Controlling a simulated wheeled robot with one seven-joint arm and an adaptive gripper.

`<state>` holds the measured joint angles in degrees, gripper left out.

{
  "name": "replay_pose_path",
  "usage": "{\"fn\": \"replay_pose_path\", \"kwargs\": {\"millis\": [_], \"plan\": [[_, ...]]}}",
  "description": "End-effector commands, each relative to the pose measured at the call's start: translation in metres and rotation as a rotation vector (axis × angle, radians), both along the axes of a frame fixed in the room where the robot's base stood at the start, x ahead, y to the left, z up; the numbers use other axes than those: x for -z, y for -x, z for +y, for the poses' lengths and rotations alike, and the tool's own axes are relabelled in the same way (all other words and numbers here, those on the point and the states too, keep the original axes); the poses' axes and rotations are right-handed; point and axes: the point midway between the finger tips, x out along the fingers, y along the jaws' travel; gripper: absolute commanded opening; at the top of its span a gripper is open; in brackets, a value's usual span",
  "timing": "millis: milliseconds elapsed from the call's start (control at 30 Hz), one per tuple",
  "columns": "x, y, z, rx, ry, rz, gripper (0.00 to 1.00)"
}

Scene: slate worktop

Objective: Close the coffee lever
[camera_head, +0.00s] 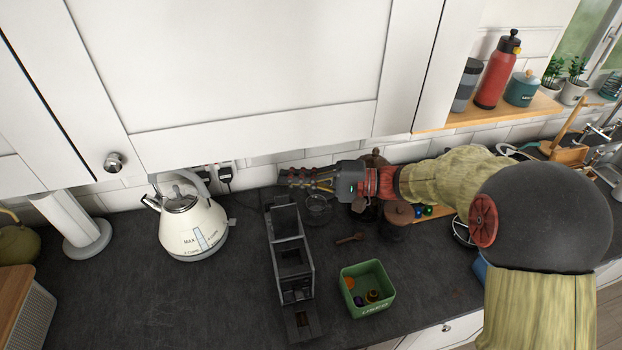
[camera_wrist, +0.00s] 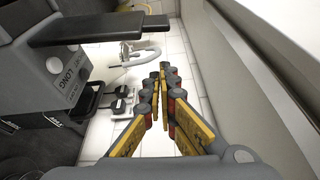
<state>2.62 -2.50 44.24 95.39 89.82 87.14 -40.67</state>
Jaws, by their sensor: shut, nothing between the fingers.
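The coffee machine (camera_head: 292,262) is a narrow dark grey and black box on the worktop, seen from above in the head view. In the wrist view, the coffee machine (camera_wrist: 50,80) fills the left side, with "LONG" lettering on it. A dark flat bar (camera_wrist: 90,29) sticks out from its top edge; I cannot tell for sure if it is the lever. My gripper (camera_head: 283,177) is just behind the machine's far end in the head view. In the wrist view my gripper (camera_wrist: 162,72) has its fingertips together, empty, right of the bar and apart from it.
A cream kettle (camera_head: 194,218) stands left of the machine. A green bin (camera_head: 368,302) with small items stands to its right. A glass bowl (camera_head: 318,209) and brown canister (camera_head: 398,216) sit near my arm. White cupboards (camera_head: 255,70) hang above.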

Motion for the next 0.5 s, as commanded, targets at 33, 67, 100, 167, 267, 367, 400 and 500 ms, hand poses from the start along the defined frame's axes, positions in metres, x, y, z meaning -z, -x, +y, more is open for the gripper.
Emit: {"fn": "replay_pose_path", "kwargs": {"millis": [33,67,100,167,267,367,400,500], "plan": [[-0.002,0.008,-0.005,0.004,0.0,0.0,0.0],[-0.002,0.012,-0.007,0.005,0.0,0.001,0.0],[-0.003,0.017,-0.008,0.005,0.001,0.0,0.0],[-0.003,0.023,-0.01,0.006,0.001,0.001,0.0],[-0.004,0.03,-0.011,0.005,0.001,0.0,0.0],[-0.004,0.034,-0.012,0.004,0.0,0.001,0.0],[-0.005,0.035,-0.013,0.004,0.0,0.001,0.0],[-0.005,0.035,-0.013,0.003,0.0,0.0,0.0]]}}
